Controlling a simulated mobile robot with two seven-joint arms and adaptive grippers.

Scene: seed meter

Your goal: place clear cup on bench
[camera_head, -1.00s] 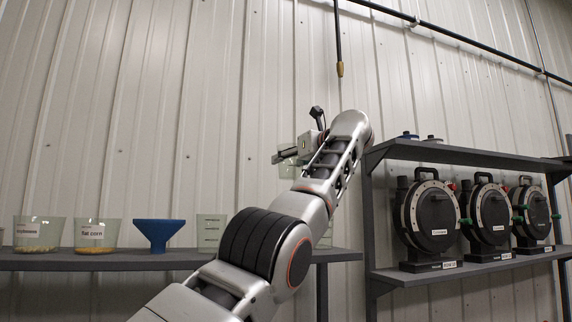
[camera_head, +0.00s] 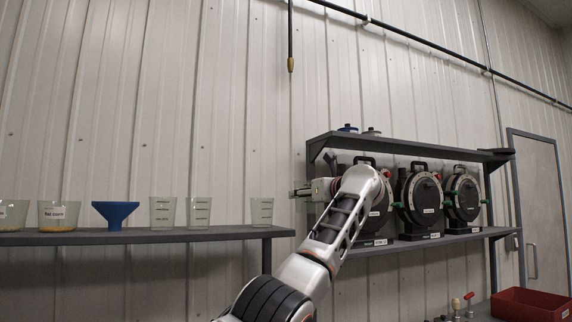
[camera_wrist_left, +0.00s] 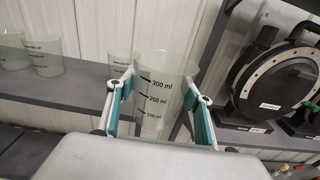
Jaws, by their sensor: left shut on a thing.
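My left gripper (camera_wrist_left: 160,112) is shut on a clear cup (camera_wrist_left: 166,85) with black marks such as 300 ml. In the wrist view the cup stands roughly upright between the teal finger pads, and its lower part is hidden by the gripper body. In the head view the left gripper (camera_head: 300,191) is in front of the wall, between the left shelf and the right rack; the held cup cannot be made out clearly there. A dark bench-like surface (camera_head: 484,309) shows at the lower right edge. My right gripper is not in view.
The left shelf (camera_head: 150,237) carries several clear cups (camera_head: 262,211), some with grain, and a blue funnel (camera_head: 115,213). The right rack (camera_head: 400,143) holds round black seed meters (camera_head: 424,200). A red bin (camera_head: 530,305) sits at the lower right.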

